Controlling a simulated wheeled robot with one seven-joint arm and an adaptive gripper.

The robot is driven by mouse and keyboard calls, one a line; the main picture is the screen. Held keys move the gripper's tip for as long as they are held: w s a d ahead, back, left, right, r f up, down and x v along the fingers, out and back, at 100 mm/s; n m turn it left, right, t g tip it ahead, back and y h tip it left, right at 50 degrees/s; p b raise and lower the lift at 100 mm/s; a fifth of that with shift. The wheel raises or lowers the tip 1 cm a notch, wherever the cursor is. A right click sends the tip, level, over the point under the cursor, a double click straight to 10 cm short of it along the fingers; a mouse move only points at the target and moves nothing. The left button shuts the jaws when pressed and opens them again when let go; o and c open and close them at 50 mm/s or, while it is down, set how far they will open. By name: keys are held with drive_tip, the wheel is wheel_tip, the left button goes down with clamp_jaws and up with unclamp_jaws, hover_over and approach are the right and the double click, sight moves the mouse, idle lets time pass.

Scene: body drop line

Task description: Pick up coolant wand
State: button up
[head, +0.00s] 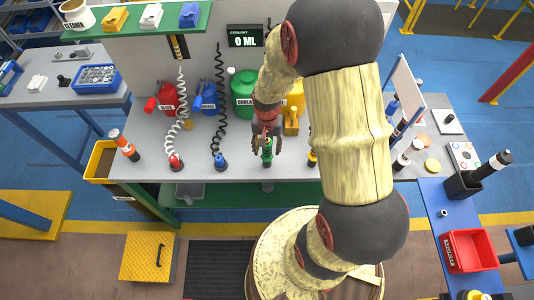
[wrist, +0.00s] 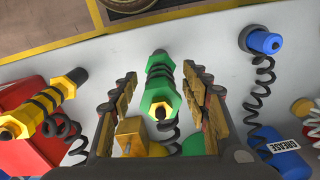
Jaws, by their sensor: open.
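The coolant wand (head: 267,156) is green with a dark coiled hose and stands upright near the front edge of the grey bench. In the head view my gripper (head: 266,138) is directly at its upper part. In the wrist view the green wand (wrist: 158,97) lies between the two open fingers of my gripper (wrist: 160,82), with a gap on each side. The fingers do not appear to touch it. My arm hides part of the bench to the right. The green coolant can (head: 243,94) stands behind, partly hidden.
A blue wand (head: 220,161) and a red wand (head: 176,162) stand to the left on the grey bench (head: 200,172). A yellow wand (wrist: 42,105) is close on the other side. Red (head: 167,97) and blue (head: 205,96) cans stand at the back.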

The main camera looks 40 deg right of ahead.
wheel_tip(320, 180, down, 2)
drive_tip(key=shift+f, duration=0.25)
drive_tip(key=c, duration=1.2)
clamp_jaws()
